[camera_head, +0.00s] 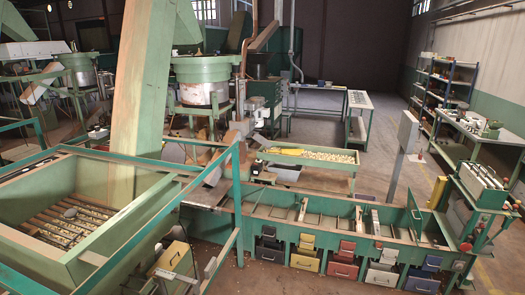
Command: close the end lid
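A long green trough (330,232) runs across the lower right, divided into several open-topped compartments. At its right end a green panel (413,212) stands up at a slant; this may be the end lid, and I cannot tell its hinge. Light-coloured upright pieces stand inside the trough, one near the middle (303,208) and one further right (375,220). Neither of my grippers shows in the head view, so their distance from the trough cannot be seen.
A large green hopper (95,205) with teal rails fills the lower left. Coloured bins, including a yellow one (306,252) and a red one (342,260), sit under the trough. A grey post (401,160) stands behind it.

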